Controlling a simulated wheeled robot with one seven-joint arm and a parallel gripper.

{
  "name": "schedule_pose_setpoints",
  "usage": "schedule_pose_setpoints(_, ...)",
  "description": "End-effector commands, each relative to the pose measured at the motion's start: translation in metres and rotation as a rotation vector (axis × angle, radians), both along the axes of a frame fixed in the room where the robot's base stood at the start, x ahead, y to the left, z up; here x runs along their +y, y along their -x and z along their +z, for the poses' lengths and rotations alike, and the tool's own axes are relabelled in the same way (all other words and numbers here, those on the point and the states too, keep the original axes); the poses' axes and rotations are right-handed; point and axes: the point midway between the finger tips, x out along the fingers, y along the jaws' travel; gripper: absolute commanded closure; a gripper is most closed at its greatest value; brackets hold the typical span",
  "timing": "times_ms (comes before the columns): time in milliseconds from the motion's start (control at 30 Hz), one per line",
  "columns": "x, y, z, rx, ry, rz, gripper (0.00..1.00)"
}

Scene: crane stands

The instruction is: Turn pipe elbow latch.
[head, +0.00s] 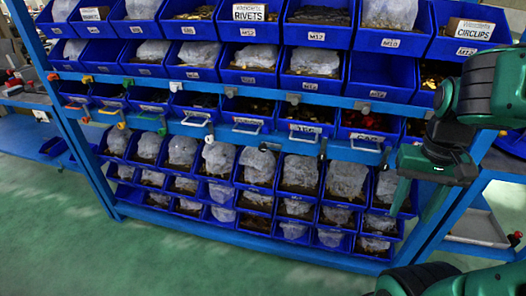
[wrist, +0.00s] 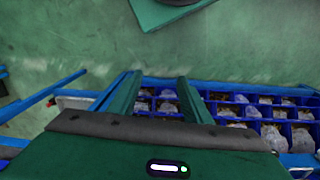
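No part is clearly recognisable as the pipe elbow latch. Which one is the latch I cannot tell. My gripper (head: 403,198) is at the right of the rack, with a green finger pointing down in front of the bins. In the wrist view my gripper (wrist: 158,79) has its two green fingers spread apart, with nothing seen between them but bins beyond.
Blue bins (head: 313,60) with bagged parts fill the rack in several rows. Blue uprights (head: 85,155) stand at its sides. Metal loop handles (head: 248,125) jut from the rail. Green floor (head: 60,215) is open in front and left. A workbench (head: 25,97) stands at far left.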

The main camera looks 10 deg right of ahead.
Motion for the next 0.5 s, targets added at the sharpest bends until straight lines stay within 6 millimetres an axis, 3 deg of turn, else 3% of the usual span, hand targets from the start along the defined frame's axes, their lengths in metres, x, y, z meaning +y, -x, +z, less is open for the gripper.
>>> schedule_pose_setpoints(300,-0.016,-0.071,-0.041,0.078,0.223,-0.047,0.56)
schedule_pose_setpoints(500,-0.016,-0.117,-0.064,0.068,0.414,-0.042,0.56)
